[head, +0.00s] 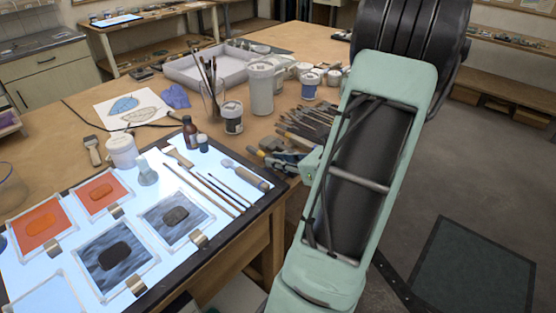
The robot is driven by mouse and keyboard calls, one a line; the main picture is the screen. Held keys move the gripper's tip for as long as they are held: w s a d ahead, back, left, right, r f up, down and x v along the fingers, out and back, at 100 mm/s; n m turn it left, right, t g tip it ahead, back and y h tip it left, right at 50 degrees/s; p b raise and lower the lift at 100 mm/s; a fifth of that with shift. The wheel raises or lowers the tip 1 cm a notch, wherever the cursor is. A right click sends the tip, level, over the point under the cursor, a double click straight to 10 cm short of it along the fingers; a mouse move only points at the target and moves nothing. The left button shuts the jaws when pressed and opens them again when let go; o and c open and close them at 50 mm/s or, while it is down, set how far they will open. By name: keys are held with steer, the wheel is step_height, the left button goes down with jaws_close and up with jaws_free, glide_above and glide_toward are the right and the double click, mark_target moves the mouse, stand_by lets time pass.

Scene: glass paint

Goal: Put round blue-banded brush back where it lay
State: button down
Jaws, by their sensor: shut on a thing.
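My gripper (263,158) shows only in part, as dark and grey parts just left of my pale green arm, above the table near the right edge of the light panel. It is shut on the round blue-banded brush. Little of that brush can be made out at this size, and its band is not clear. A thick tool with a tan handle and a bluish end (246,174) shows at the right edge of the lit panel (150,210), close to the gripper. Several thin brushes (212,190) lie left of it on the panel.
Many brushes and tools (305,122) lie in a row behind the gripper. A jar of upright brushes (211,90), a white container (261,88) and a dark bottle (190,132) stand farther back. Framed glass pieces (115,258) cover the panel's left part. My arm hides the table's right side.

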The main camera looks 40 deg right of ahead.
steer(key=shift+f, duration=0.1)
steer(key=c, duration=1.8)
jaws_free()
steer(key=shift+o, duration=0.2)
steer(key=v, duration=1.2)
